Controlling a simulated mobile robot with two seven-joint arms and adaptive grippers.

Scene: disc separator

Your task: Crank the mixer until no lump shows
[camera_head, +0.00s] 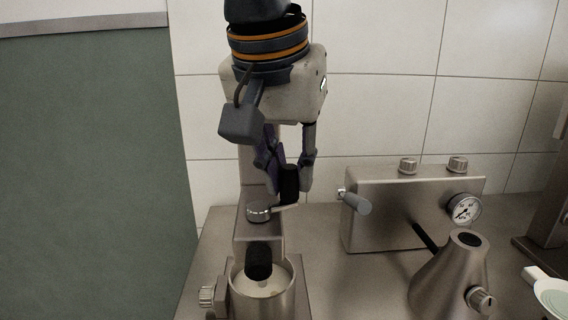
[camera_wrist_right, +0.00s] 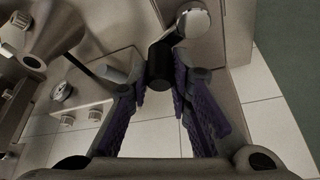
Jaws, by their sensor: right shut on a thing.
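The mixer is a metal stand with a round crank hub (camera_head: 259,211) on top and a short crank arm. Its black crank handle (camera_head: 289,186) stands upright at the arm's right end. My right gripper (camera_head: 287,178) comes down from above and is shut on this handle. In the right wrist view, the black handle (camera_wrist_right: 159,62) sits between the purple finger pads, with the shiny hub (camera_wrist_right: 191,20) beyond. Below the hub, a black stirrer (camera_head: 258,262) reaches into a metal bowl (camera_head: 290,285) with pale contents. The stirrer hides part of the contents; I cannot tell whether lumps show. My left gripper is out of view.
A metal box (camera_head: 376,220) with knobs, a gauge (camera_head: 464,209) and a grey side handle (camera_head: 356,202) stands to the right. A conical metal vessel (camera_head: 452,275) is in front of it. A pale green dish (camera_head: 553,296) is at the right edge. Tiled wall behind.

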